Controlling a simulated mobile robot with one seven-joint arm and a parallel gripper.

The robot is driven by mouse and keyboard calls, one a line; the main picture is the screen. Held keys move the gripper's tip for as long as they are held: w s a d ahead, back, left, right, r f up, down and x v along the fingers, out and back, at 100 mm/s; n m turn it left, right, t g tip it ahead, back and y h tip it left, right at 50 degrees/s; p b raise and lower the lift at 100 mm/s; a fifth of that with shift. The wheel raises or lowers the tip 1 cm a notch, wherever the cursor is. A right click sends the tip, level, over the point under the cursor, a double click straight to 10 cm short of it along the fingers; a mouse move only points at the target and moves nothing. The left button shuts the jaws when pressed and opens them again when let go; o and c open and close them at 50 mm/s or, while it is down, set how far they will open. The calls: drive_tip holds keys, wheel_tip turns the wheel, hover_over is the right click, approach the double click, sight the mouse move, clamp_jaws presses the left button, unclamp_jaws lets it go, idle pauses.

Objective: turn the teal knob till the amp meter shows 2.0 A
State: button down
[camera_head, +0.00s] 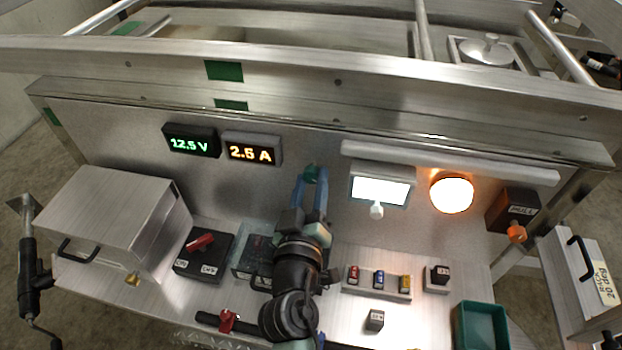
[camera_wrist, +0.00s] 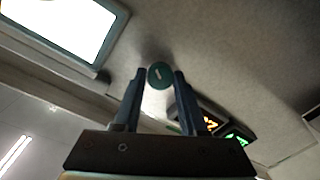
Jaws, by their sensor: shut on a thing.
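The teal knob (camera_head: 310,174) sits on the upright metal panel, below and right of the amp meter. My gripper (camera_head: 311,180) is shut on the knob, with a blue finger on either side of it. The wrist view shows the round knob (camera_wrist: 160,75) with a pale mark on its face, between my two fingertips (camera_wrist: 160,82). The amp meter (camera_head: 251,149) is a dark box with orange digits that read 2.5 or 2.6 A. It also shows in the wrist view (camera_wrist: 210,122), partly hidden by a finger.
A voltmeter (camera_head: 190,141) reads 12.5 V in green. A lit white screen (camera_head: 380,189) and a glowing orange lamp (camera_head: 452,194) are right of my gripper. Below are a black box with a red switch (camera_head: 200,243), a fuse row (camera_head: 378,281) and a green tray (camera_head: 481,327).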

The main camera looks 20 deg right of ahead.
drive_tip(key=n+p, duration=0.1)
drive_tip(key=n, duration=0.3)
drive_tip(key=shift+n+p, duration=0.3)
idle(0.3)
drive_tip(key=shift+c, duration=2.3)
unclamp_jaws()
drive_tip(key=shift+s, duration=0.1)
drive_tip(key=b+v, duration=0.2)
drive_tip(key=v, duration=1.1)
drive_tip(key=shift+r, duration=0.25)
drive_tip(key=shift+a, duration=0.15)
